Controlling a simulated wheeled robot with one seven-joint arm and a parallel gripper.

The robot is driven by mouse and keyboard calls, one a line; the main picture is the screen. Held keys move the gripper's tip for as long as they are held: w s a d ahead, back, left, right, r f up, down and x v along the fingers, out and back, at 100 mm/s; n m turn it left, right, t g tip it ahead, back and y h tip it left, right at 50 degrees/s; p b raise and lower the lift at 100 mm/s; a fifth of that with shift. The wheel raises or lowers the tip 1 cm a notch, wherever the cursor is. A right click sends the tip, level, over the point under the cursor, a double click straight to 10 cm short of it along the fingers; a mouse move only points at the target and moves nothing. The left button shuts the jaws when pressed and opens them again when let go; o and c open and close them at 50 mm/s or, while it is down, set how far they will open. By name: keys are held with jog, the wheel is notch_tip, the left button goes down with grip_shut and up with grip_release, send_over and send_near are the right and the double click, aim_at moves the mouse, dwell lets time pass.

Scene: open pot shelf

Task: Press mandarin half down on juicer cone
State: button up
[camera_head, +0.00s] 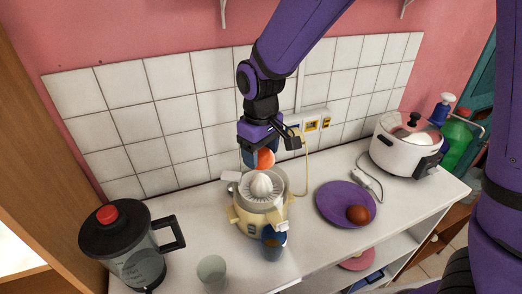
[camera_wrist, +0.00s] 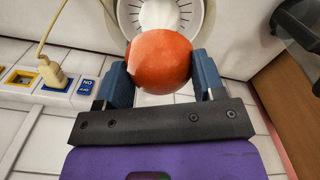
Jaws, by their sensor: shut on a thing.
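My gripper (camera_head: 258,157) is shut on the mandarin half (camera_head: 265,159), an orange-red rounded piece. In the wrist view the mandarin half (camera_wrist: 160,62) sits between the two blue fingers of my gripper (camera_wrist: 162,80), rounded side toward the camera; its cut face is hidden. The juicer (camera_head: 250,222) has a cream body and a pale ribbed cone (camera_head: 262,186) on top. The mandarin half is held just above the cone, with a small gap showing in the head view.
A purple plate (camera_head: 328,203) with a reddish-brown round fruit (camera_head: 358,214) is to the right. A blender jug (camera_head: 135,250) and a clear glass (camera_head: 212,270) are to the left. A white cooker (camera_head: 400,150) stands at the far right. The tiled wall with sockets (camera_head: 311,125) is close behind.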

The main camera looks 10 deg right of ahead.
aim_at(261, 175)
jog(key=shift+f, duration=1.85)
jog(key=shift+f, duration=1.95)
dwell(4.2)
